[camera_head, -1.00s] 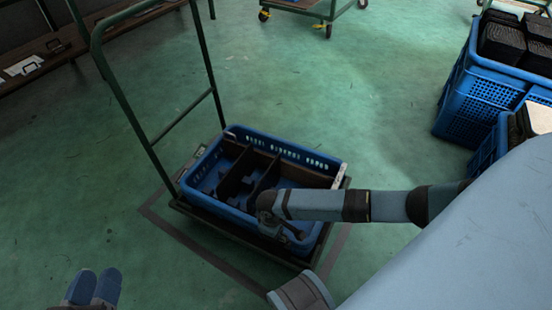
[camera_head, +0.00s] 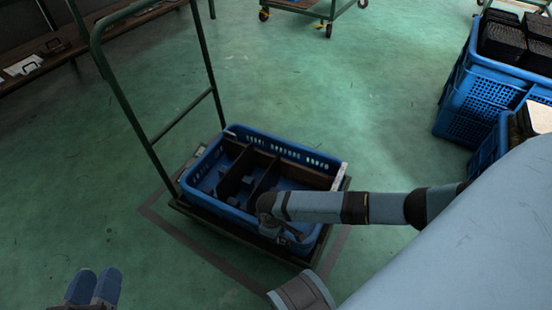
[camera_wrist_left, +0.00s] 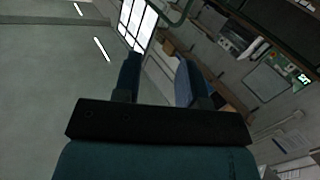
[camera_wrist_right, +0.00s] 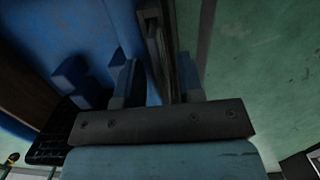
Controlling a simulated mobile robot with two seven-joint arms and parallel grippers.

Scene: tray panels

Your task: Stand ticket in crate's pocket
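The blue crate (camera_head: 205,164) sits on a low trolley, with dark dividers (camera_head: 236,170) inside. A small pale slip (camera_head: 340,176) shows at its right end; I cannot tell whether it is the ticket. The pocket is not clearly visible. My right gripper (camera_head: 285,236) is at the crate's near right side, largely hidden by its own wrist. In the right wrist view (camera_wrist_right: 160,78) its fingers are apart, with a dark upright strip (camera_wrist_right: 157,35) between them that I cannot identify. My left gripper (camera_head: 94,287) is open and empty at the lower left, away from the crate.
The trolley's green push handle (camera_head: 133,115) rises at the crate's left. Stacked blue crates (camera_head: 485,95) with black panels (camera_head: 502,42) stand at the right. A shelf (camera_head: 60,50) is at the upper left. The green floor (camera_head: 310,90) behind the crate is clear.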

